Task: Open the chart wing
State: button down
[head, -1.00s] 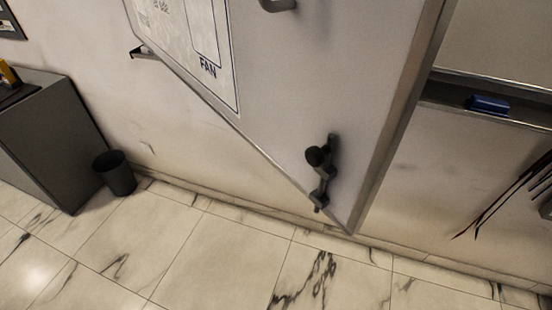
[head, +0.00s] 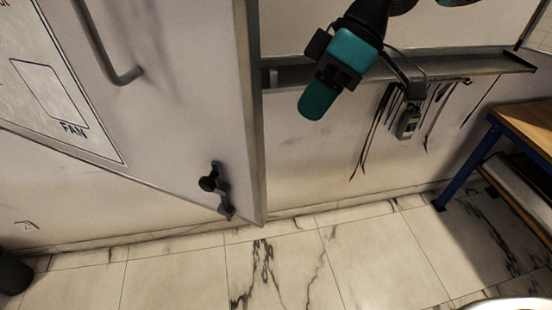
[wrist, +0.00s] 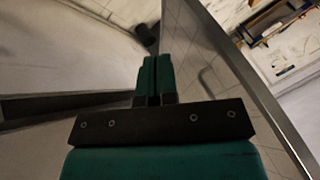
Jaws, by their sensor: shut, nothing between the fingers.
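The chart wing (head: 185,120) is a pale panel with a grey metal edge and a printed chart marked FAN. It fills the left of the head view, and its right edge stands out from the wall. It carries a grey bar handle (head: 108,55) and a black latch-like fitting (head: 215,190) at its lower corner. My teal and black gripper (head: 313,103) is shut and empty, just right of the wing's edge in the picture. In the wrist view the shut fingers (wrist: 153,78) point ahead, with the wing's edge (wrist: 245,80) to their right. Contact with the wing cannot be told.
A wall ledge (head: 490,66) runs behind my gripper, with dark cables and a small grey device (head: 408,122) hanging below. A wooden-topped bench (head: 530,120) with blue legs stands at right. A dark bin (head: 12,272) is at lower left. The tiled floor in front is clear.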

jog(key=s+a+f+p, duration=0.3)
jog(key=s+a+f, duration=0.2)
jog(key=s+f, duration=0.1)
jog(key=shift+s+f+p, duration=0.2)
jog(key=shift+p, duration=0.2)
jog(key=shift+s, duration=0.1)
